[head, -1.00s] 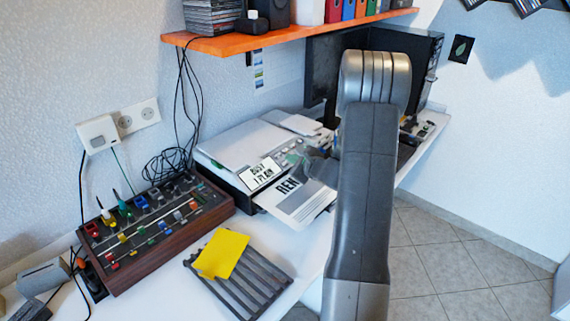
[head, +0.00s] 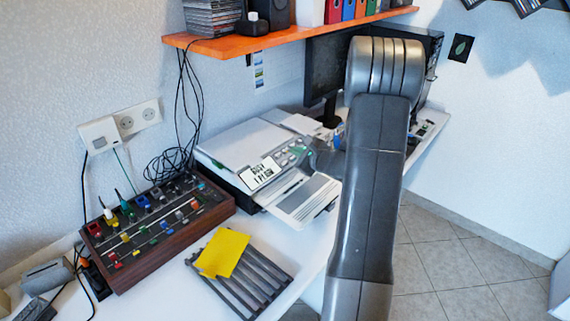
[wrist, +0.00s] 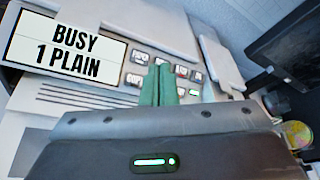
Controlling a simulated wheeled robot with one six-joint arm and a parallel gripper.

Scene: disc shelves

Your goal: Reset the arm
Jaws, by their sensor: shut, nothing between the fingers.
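My gripper (wrist: 158,84) shows in the wrist view as two green fingers pressed together, with nothing between them. The fingers point at the button panel of the grey copier (wrist: 100,82); I cannot tell whether they touch it. In the head view the copier (head: 243,143) stands on the white desk, its small display (head: 262,173) reading "BUSY 1 PLAIN". The same display (wrist: 67,45) is large in the wrist view. My arm rises at the right of the head view and bends over towards the copier, hiding part of the gripper.
A yellow card (head: 222,253) lies on a dark slatted rack (head: 262,287) in front. A wooden box with coloured controls (head: 150,232) stands left. An orange shelf (head: 215,46) hangs above. A monitor (head: 328,75) stands behind my arm. Tiled floor is open at right.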

